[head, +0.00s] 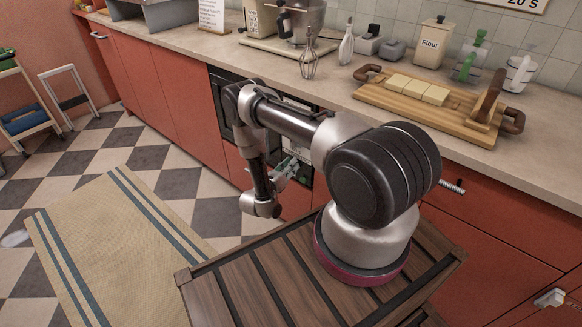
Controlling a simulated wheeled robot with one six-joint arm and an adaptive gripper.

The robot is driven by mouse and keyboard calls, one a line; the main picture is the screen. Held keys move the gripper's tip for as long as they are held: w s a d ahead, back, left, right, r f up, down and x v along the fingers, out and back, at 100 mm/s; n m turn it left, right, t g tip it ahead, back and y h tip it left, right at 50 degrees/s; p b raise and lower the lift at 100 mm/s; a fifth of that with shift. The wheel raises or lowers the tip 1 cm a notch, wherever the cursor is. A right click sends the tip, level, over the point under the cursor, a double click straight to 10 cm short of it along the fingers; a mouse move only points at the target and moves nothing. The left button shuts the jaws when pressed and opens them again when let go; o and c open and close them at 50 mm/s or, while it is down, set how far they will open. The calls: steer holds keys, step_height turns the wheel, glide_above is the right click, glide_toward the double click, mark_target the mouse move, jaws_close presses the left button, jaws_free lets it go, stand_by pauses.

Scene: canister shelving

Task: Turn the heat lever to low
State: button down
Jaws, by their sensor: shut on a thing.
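My gripper (287,169) is small in the head view, at the front of the dark built-in oven (222,103) below the counter. It is shut on a small part at the oven front, which appears to be the heat lever. My arm and the gripper cover most of the lever, so its shape and its setting cannot be made out.
Red cabinets (165,90) flank the oven. A striped rug (115,240) lies on the checkered floor at left.

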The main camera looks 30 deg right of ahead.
steer(key=n, duration=0.1)
steer(key=w+n, duration=0.1)
steer(key=shift+a+f+n, duration=0.15)
steer(key=shift+a+n, duration=0.1)
steer(key=shift+n, duration=0.15)
steer(key=shift+w+a+f+n+g, duration=0.15)
steer(key=shift+w+n, duration=0.1)
steer(key=shift+n, duration=0.4)
steer(key=shift+w+f+n+g, duration=0.15)
steer(key=shift+w+n, duration=0.05)
steer(key=shift+n, duration=0.45)
steer(key=c, duration=1.3)
jaws_free()
steer(key=v, duration=1.2)
steer(key=shift+r, duration=0.1)
